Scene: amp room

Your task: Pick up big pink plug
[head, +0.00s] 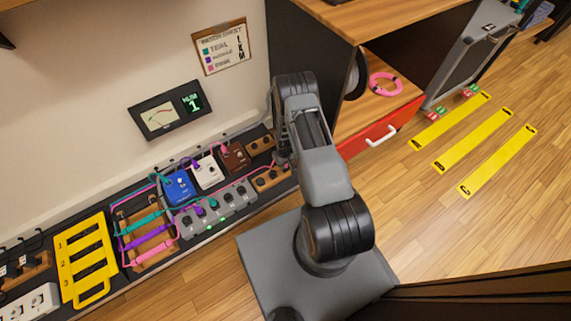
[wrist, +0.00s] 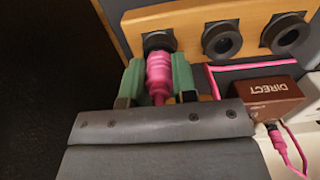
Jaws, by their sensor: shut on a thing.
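The big pink plug (wrist: 158,72) is upright in the wrist view, its top at a dark round socket on a wooden strip (wrist: 185,20). Whether its tip is inside the socket is hidden. My gripper (wrist: 159,78) is shut on the plug, with a green finger on each side of its ribbed body. In the head view, my arm hides the gripper and the plug beside the bench's right end.
A brown "DIRECT" box (wrist: 275,98) with a smaller pink plug sits right of my gripper. Pedals, such as the blue one (head: 179,187), and cables crowd the bench. A red drawer (head: 365,143) is right of my arm. Open wood floor lies at right.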

